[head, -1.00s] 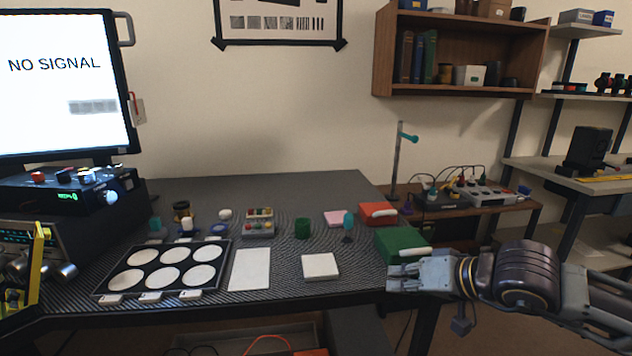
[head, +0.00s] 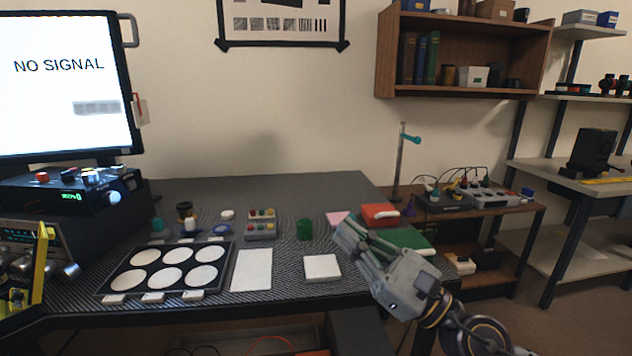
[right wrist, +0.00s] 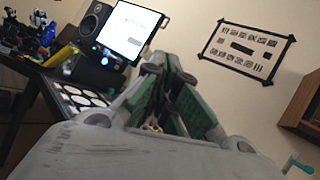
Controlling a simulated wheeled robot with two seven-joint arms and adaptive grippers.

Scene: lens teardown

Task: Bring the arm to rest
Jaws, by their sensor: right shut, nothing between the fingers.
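My right gripper (head: 347,230) is at the right end of the dark workbench (head: 300,195) in the head view. Its arm comes in from the lower right, and the fingers point up and to the left. The fingers are together with nothing between them. The gripper partly covers the green box (head: 412,238) at the bench's right edge. In the right wrist view the gripper (right wrist: 167,68) fingers stretch away from the camera, with the monitor and wall behind.
A red box (head: 380,214), a green cup (head: 304,229) and a white square pad (head: 322,268) are near the gripper. A black tray (head: 232,248) with white discs lies further left. The bench's back middle is clear. A side table (head: 530,206) stands right.

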